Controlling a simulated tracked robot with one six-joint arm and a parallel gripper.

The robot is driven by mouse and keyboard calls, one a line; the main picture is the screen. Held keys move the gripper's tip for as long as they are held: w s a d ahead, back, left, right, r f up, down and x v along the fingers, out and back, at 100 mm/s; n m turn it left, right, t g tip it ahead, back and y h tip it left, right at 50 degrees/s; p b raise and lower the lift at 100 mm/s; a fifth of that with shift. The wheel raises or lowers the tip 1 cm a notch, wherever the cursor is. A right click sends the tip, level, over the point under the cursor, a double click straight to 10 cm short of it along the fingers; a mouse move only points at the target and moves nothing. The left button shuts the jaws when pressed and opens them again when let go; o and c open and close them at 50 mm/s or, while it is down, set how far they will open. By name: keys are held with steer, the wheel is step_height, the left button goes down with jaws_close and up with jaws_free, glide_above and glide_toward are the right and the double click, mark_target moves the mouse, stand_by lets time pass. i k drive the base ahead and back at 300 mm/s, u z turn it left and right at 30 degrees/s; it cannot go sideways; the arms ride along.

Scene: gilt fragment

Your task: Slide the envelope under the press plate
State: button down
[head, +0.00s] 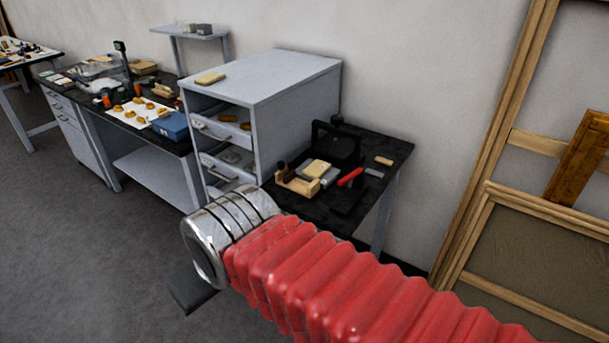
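A black, boxy device (338,148) with an upright frame stands on the small dark table at the right; it looks like the press, but its plate and any gap beneath it are too small to make out. I cannot pick out the envelope for sure. A small flat tan item (210,78) lies on top of the grey cabinet, and a cream packet-like item (317,169) lies on the dark table in front of the device. My gripper (193,289) shows only as a dark piece below my arm's chrome collar, over the floor and apart from the tables; its fingers are hidden.
The dark table (388,147) also holds a wooden block holder (297,182) and a red-handled tool (350,177). The grey cabinet (290,75) with open drawers stands close beside it. A cluttered workbench (75,82) is at the left, wooden frames (500,190) at the right. The left floor is clear.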

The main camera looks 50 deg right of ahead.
mark_target(318, 169)
steer(key=u, duration=0.05)
steer(key=i, duration=1)
steer(key=z, duration=0.05)
